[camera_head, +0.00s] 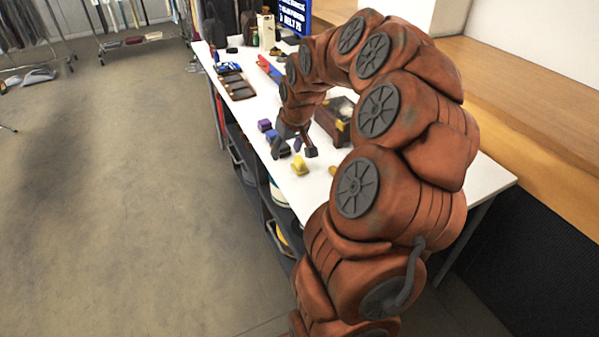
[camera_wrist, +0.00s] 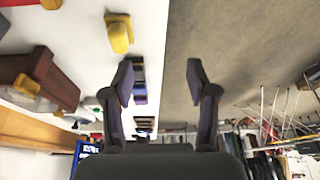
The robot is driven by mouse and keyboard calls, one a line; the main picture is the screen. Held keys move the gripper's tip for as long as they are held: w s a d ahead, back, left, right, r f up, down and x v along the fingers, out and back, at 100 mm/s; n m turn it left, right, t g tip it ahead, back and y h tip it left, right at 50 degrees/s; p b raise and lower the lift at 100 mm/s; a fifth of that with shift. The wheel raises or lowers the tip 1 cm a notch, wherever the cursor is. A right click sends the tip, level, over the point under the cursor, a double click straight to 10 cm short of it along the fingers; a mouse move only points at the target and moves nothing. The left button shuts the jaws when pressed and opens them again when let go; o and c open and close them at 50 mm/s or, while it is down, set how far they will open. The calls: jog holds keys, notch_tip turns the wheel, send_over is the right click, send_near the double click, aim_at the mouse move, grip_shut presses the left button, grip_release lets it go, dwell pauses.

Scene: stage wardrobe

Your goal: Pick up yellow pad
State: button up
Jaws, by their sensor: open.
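A small yellow object (camera_head: 299,166), which looks like the yellow pad, sits on the white table close to its long left edge. In the wrist view it is the yellow block (camera_wrist: 120,33) at the upper left, outside the space between my fingers. A second yellow piece (camera_head: 332,170) lies to its right, partly behind my arm; I cannot tell if it is also a pad. My gripper (camera_head: 293,147) is above the table just beyond the first yellow object. Its two fingers (camera_wrist: 158,82) are spread, with nothing between them.
A brown box (camera_head: 334,118) with yellow on it stands right of my gripper. Purple and blue blocks (camera_head: 266,128) lie to the left near the edge. A dark tray (camera_head: 236,84) lies farther back. The floor left of the table (camera_head: 110,200) is clear.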

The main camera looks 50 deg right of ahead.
send_over(300, 159)
jog(key=s+a, duration=0.1)
jog(key=s, duration=0.1)
jog(key=f, duration=0.3)
jog(key=shift+s+m+h+b, duration=0.2)
jog(key=shift+m+h+b, duration=0.1)
jog(key=shift+m, duration=0.1)
jog(key=shift+p+x, duration=0.55)
jog(key=shift+x, duration=3.1)
grip_shut()
